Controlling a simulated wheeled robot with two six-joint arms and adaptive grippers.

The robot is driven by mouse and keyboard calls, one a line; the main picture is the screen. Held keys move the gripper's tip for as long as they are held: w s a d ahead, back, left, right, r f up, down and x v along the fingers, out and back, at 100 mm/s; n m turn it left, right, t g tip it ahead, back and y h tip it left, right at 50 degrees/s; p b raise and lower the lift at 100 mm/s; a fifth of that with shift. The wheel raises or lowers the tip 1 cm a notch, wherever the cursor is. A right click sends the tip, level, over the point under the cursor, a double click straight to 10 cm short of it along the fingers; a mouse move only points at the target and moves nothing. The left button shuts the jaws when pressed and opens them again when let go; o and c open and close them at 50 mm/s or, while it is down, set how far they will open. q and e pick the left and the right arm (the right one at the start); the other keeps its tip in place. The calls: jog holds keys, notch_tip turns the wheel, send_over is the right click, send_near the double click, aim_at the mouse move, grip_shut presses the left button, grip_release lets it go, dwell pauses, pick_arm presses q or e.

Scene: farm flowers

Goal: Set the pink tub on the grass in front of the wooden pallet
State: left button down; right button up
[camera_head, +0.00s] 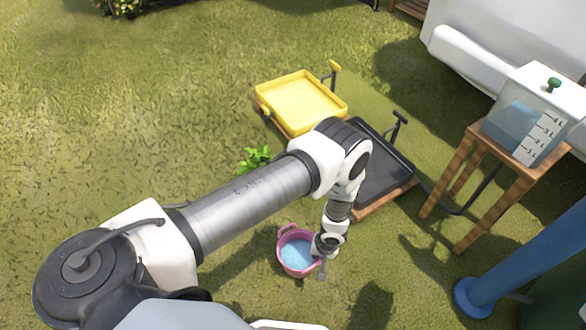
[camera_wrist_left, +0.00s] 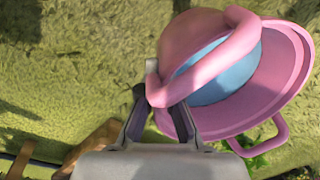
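The pink tub (camera_head: 282,259) holds blue water and is at the lower middle of the head view. In the left wrist view the tub (camera_wrist_left: 290,75) fills the upper right, with one looped handle near my gripper and another at its far side. My left gripper (camera_head: 321,266) is at the tub's right side; in the wrist view its fingers (camera_wrist_left: 160,108) close around the near handle. Whether the tub touches the grass is unclear. A wooden pallet edge (camera_head: 385,202) shows under a black tray (camera_head: 386,178), beyond the tub. My right gripper is out of view.
A yellow tray (camera_head: 300,103) stands behind my arm. A green plant (camera_head: 255,159) grows left of the trays. At right are a wooden stand (camera_head: 497,157) with a clear water tank (camera_head: 535,115) and a blue post (camera_head: 530,262). Grass at left is open.

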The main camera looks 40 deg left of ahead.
pick_arm(q)
jog(key=w+a+f+b, duration=0.1)
jog(key=w+a+b, duration=0.2)
jog(key=w, duration=0.1)
jog(key=w+a+f+b, duration=0.2)
jog(key=w+a+b, duration=0.1)
jog(key=w+b, duration=0.1)
jog(key=w+a+f+b, duration=0.2)
jog(key=w+a+b, duration=0.1)
jog(key=w, duration=0.1)
jog(key=shift+w+a+f+b, duration=0.15)
jog(key=shift+w+a+b, duration=0.1)
jog(key=shift+b, duration=0.1)
jog(key=shift+r, duration=0.25)
jog(key=c, duration=1.8)
grip_release()
jog(key=shift+f, duration=0.25)
jog(key=o, duration=0.5)
